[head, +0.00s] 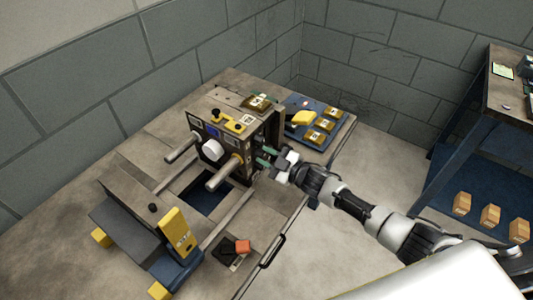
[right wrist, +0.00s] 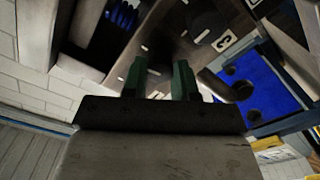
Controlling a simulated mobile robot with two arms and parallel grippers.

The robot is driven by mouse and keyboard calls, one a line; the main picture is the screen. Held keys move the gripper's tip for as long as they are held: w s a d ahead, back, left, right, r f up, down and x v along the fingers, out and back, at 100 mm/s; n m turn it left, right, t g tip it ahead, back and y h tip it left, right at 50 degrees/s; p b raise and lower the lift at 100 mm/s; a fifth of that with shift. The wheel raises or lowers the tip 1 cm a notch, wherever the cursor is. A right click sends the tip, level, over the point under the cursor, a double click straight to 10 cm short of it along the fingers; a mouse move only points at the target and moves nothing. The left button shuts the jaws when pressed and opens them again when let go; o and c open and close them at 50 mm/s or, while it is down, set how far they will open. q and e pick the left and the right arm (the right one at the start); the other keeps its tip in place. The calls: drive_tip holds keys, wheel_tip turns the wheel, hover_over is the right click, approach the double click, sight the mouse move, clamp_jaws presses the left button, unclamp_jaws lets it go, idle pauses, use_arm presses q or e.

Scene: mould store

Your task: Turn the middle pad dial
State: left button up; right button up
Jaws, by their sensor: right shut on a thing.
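The machine block (head: 222,140) stands on the bench with two steel rods and a white round part on its front. My right gripper (head: 268,157) is at its right side face, with green fingertips against that side. In the right wrist view the two green fingers (right wrist: 160,82) reach to the dark face and are shut on a small part there, apparently a pad dial, mostly hidden between the tips. A dark round dial (right wrist: 207,27) with a white mark shows beside a "2" label (right wrist: 224,41). I cannot tell from the labels which dial is held. My left gripper is out of view.
A grey block with a yellow handle (head: 177,233) stands at the front left. A blue shelf (head: 456,178) with several small boxes is at right.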

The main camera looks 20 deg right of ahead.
drive_tip(key=shift+m, duration=1)
drive_tip(key=shift+f, duration=0.1)
drive_tip(key=o, duration=0.9)
drive_tip(key=shift+p, duration=0.3)
drive_tip(key=shift+d, duration=0.1)
drive_tip(key=b+v, duration=0.1)
drive_tip(key=v, duration=0.9)
drive_tip(key=shift+s+d, duration=0.2)
drive_tip(key=shift+s, duration=0.1)
